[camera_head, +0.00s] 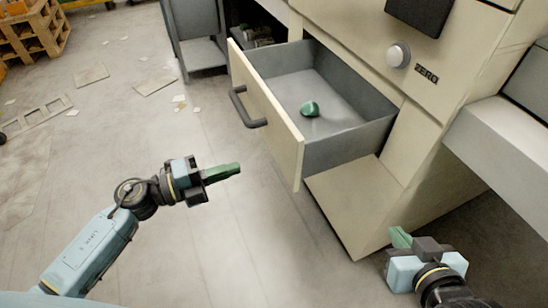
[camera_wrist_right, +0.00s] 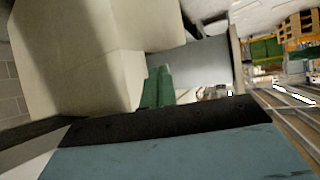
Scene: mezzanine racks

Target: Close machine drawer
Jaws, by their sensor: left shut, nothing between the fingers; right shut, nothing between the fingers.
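The machine drawer (camera_head: 270,120) is pulled well out of the cream machine (camera_head: 440,110) in the head view. It has a cream front, grey inner walls and a dark bar handle (camera_head: 247,108). A small green object (camera_head: 310,108) lies on its floor. My left gripper (camera_head: 238,168) is shut and empty, left of and apart from the drawer front, below the handle in the picture. My right gripper (camera_head: 397,234) is shut and empty by the machine's lower right side, apart from the drawer. Its green fingers (camera_wrist_right: 158,86) also show in the right wrist view.
A round knob (camera_head: 398,55) and a small label are on the machine's face. A grey ledge (camera_head: 505,145) sticks out at the right. A grey cabinet (camera_head: 200,40) stands behind the drawer. Wooden pallets (camera_head: 35,30) are at the far left. The floor at left is mostly clear, with scattered scraps.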

